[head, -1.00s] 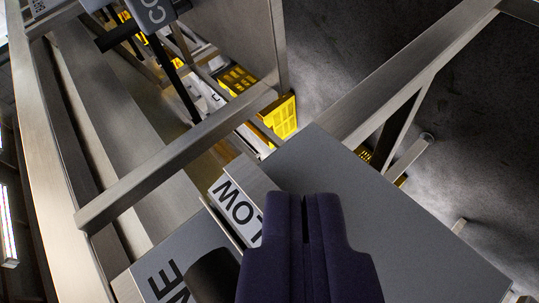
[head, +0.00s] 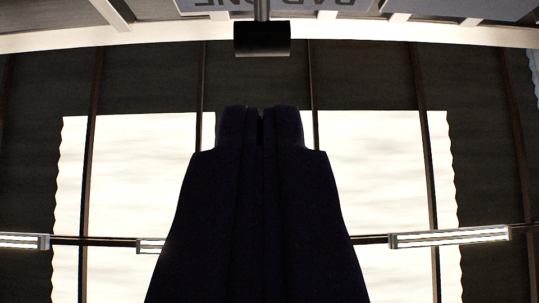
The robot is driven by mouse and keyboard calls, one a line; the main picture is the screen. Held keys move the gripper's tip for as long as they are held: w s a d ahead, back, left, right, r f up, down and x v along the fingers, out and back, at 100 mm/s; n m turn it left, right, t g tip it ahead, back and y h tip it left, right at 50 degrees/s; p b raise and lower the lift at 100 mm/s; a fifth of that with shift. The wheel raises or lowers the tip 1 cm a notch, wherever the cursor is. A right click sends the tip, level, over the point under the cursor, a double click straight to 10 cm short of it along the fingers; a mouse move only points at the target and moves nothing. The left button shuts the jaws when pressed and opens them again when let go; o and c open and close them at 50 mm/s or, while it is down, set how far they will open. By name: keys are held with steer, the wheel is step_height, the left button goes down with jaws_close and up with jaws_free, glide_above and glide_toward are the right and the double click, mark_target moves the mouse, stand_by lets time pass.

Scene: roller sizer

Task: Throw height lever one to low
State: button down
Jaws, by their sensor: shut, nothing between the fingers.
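My gripper (head: 260,112) is dark and closed, in the lower middle of the view, its two fingertips together with only a thin slit between them. A black cylindrical grip (head: 262,40) on a thin grey stem hangs at the top centre, just beyond the fingertips and apart from them in the picture. Behind the stem is a grey plate (head: 290,5) with upside-down lettering that seems to read "BAR ONE", cut off by the top edge. I cannot tell whether this grip is height lever one. No LOW label shows.
A pale metal beam (head: 150,37) crosses the top of the view. Beyond are dark ribbed surfaces with bright panels (head: 375,180) and strip lamps (head: 450,237), far off. The space around my gripper looks clear.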

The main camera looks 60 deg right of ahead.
mark_target(262, 41)
steer(key=b+x, duration=0.2)
steer(key=x, duration=0.9)
steer(key=shift+s, duration=0.1)
